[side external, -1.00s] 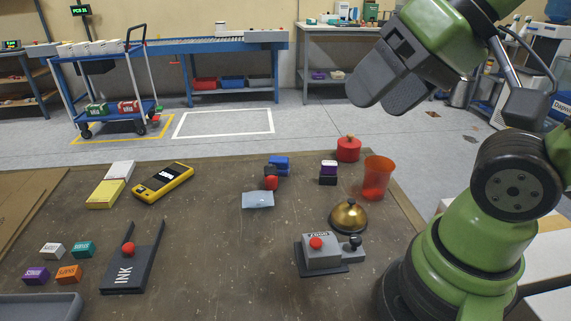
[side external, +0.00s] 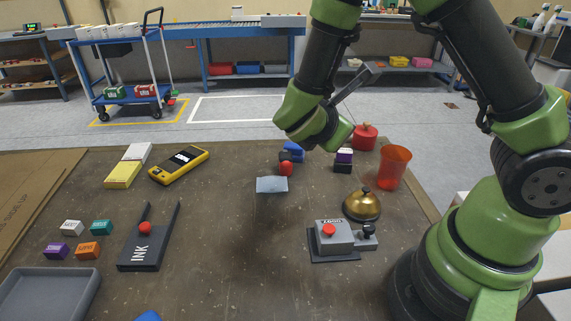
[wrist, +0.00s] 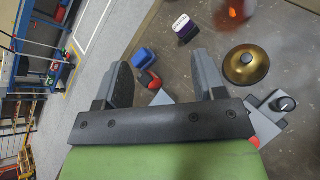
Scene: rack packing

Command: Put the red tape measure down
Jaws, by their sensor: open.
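My gripper (wrist: 161,62) is open, with its two grey fingers wide apart and nothing held between them. It hangs above the back of the table; its fingers cannot be made out in the side view. Below the fingers, the wrist view shows a blue block (wrist: 144,58) beside a small red rounded piece (wrist: 153,80). In the side view these are the blue block (side external: 294,150) and the red piece (side external: 286,169) near the back middle. A red round item with a knob (side external: 364,139) stands behind them to the right. I cannot tell which, if any, is the red tape measure.
A purple-and-white block (side external: 344,156), orange cup (side external: 394,167), brass bell (side external: 361,206) and grey device with red button (side external: 334,237) stand right. A pale blue sheet (side external: 271,185) lies nearby. A yellow meter (side external: 179,165), ink holder (side external: 148,245) and grey tray (side external: 48,296) lie left. The middle front is mostly clear.

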